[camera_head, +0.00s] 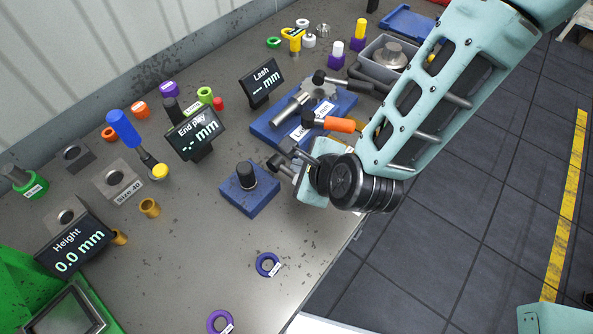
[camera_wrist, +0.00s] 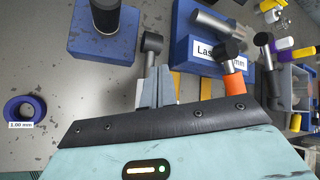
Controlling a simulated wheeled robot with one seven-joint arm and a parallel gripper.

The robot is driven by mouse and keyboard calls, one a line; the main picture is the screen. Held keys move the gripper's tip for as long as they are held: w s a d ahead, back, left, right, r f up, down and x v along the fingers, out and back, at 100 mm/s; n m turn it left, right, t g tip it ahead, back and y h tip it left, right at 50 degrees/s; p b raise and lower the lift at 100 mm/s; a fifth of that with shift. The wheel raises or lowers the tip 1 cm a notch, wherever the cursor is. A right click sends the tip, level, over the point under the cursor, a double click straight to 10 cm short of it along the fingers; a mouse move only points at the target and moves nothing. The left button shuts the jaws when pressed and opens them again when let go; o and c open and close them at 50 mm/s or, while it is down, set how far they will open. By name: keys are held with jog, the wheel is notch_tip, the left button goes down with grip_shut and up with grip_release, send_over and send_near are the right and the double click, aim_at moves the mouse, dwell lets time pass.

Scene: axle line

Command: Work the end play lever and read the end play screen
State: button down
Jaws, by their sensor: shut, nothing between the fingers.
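The End play screen (camera_head: 195,133) is a small black display left of my gripper and reads "-.-- mm". A blue fixture (camera_head: 262,130) behind my gripper carries a metal shaft and lever-like parts. An orange handle (camera_head: 340,124) with a dark head shows there, and in the wrist view (camera_wrist: 234,84). I cannot tell which part is the end play lever. My gripper (camera_head: 290,158) is shut and empty, low over the table near its front edge. In the wrist view its fingers (camera_wrist: 158,88) point at a grey rod with a dark round head (camera_wrist: 152,41); contact is unclear.
A blue block with a black knob (camera_head: 243,205) stands left of my gripper. The Lash screen (camera_head: 262,82) reads "-- mm"; the Height screen (camera_head: 74,250) reads 0.0 mm. A blue ring (camera_head: 260,265) lies in front. A grey bin (camera_head: 373,77) stands behind. The front middle table is mostly clear.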

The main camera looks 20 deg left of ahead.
jog(key=shift+f, duration=0.15)
dwell(0.7)
jog(key=shift+f+b, duration=0.3)
jog(key=shift+b, duration=0.25)
jog(key=shift+f+b, duration=1.45)
jog(key=shift+f, duration=0.1)
dwell(1.1)
jog(key=shift+d+f, duration=0.15)
jog(key=shift+f, duration=0.2)
dwell(0.6)
jog(key=shift+r, duration=0.1)
jog(key=shift+r+p, duration=1.2)
jog(key=shift+r, duration=0.9)
jog(key=shift+r+p, duration=1.8)
jog(key=shift+r, duration=0.8)
